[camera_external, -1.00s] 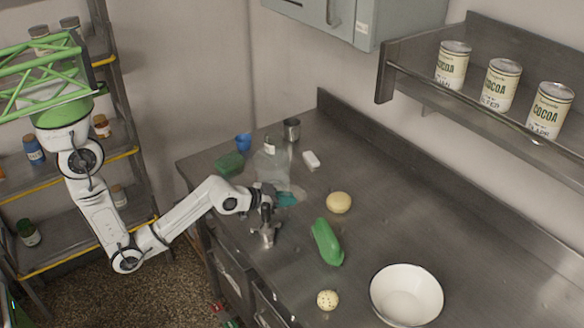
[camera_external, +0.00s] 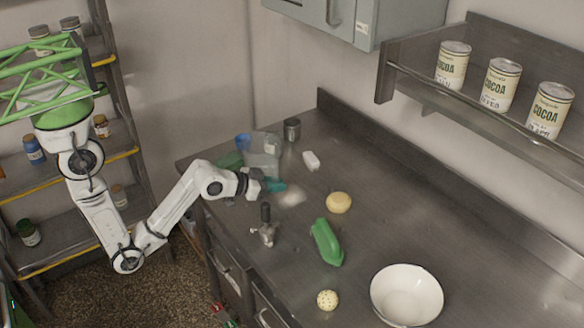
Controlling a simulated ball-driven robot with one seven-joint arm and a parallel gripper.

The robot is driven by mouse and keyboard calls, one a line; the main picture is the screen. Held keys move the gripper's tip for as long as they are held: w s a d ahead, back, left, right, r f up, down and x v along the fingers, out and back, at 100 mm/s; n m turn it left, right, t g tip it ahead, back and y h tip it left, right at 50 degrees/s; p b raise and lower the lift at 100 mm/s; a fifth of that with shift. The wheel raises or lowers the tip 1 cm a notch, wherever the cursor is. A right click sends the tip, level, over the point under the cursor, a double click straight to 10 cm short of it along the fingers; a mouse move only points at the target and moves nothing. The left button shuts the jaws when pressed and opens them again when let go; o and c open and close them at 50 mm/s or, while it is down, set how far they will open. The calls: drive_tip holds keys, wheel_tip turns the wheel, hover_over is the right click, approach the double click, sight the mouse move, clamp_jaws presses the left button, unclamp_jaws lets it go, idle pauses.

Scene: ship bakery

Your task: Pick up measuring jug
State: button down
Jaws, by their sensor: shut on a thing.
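The measuring jug appears to be the clear, see-through container (camera_external: 262,157) at the far left of the steel counter. My gripper (camera_external: 268,184) is at its near lower side and is shut on it. Teal shows at the gripper's fingertips; I cannot tell whether it is part of the gripper or another thing. The exact grip is too small to see. I cannot tell whether the jug's base is clear of the counter.
Close behind stand a blue cup (camera_external: 242,141), a green item (camera_external: 230,161) and a metal cup (camera_external: 292,129). A dark-handled metal tool (camera_external: 265,232) stands nearer. A white block (camera_external: 311,160), bun (camera_external: 339,203), green vegetable (camera_external: 326,243) and white bowl (camera_external: 407,296) lie rightward.

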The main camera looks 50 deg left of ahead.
drive_tip(key=r+p+v, duration=0.1)
drive_tip(key=p+v, duration=0.4)
drive_tip(key=v, duration=0.6)
drive_tip(key=shift+d+r, duration=0.25)
drive_tip(key=shift+r, duration=0.1)
